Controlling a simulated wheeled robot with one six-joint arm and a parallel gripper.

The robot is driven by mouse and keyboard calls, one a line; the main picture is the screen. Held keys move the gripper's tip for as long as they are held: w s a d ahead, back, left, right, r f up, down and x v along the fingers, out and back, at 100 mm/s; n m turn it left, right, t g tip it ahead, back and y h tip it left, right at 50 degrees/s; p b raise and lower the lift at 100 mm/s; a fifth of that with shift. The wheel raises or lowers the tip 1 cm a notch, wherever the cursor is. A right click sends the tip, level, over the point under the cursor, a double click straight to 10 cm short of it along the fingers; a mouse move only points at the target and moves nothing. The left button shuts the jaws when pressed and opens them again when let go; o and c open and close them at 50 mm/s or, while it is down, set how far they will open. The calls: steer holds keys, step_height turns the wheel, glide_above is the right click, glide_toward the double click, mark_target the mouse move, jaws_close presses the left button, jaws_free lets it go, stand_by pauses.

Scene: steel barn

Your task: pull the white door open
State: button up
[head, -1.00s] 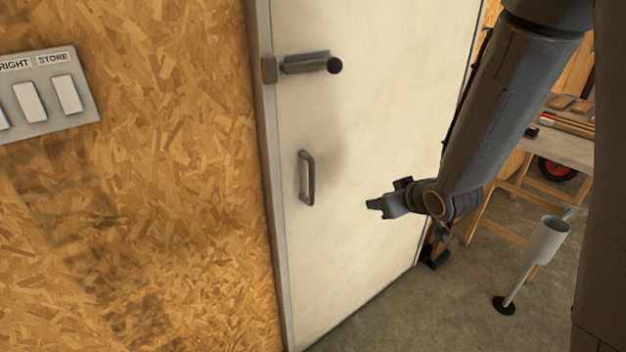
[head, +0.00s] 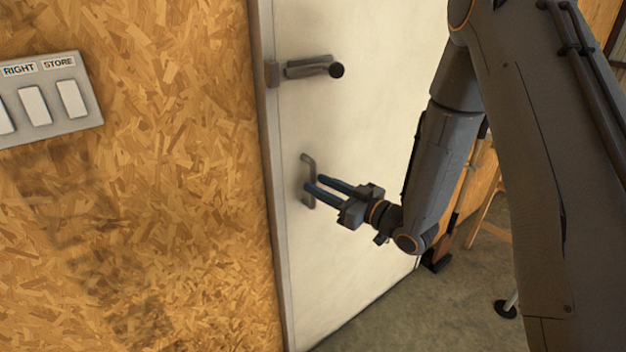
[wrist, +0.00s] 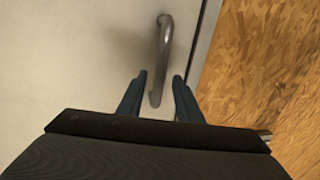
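The white door (head: 375,120) stands in its frame and looks shut. A grey metal pull handle (head: 307,163) is fixed upright near its left edge; it also shows in the wrist view (wrist: 162,55). A latch bolt with a round black knob (head: 312,69) sits above the handle. My gripper (head: 313,186) is open, with its two fingers pointing at the lower part of the handle. In the wrist view the handle's lower end shows between the two fingers (wrist: 158,88). I cannot tell whether either finger touches it.
A chipboard wall (head: 150,180) with a switch panel (head: 45,98) is left of the door. A grey post base (head: 506,309) stands on the concrete floor (head: 440,310) at the lower right. My arm hides much of the right side.

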steer(key=shift+p+x, duration=0.35)
steer(key=shift+x, duration=1.1)
steer(key=shift+c, duration=0.4)
jaws_close()
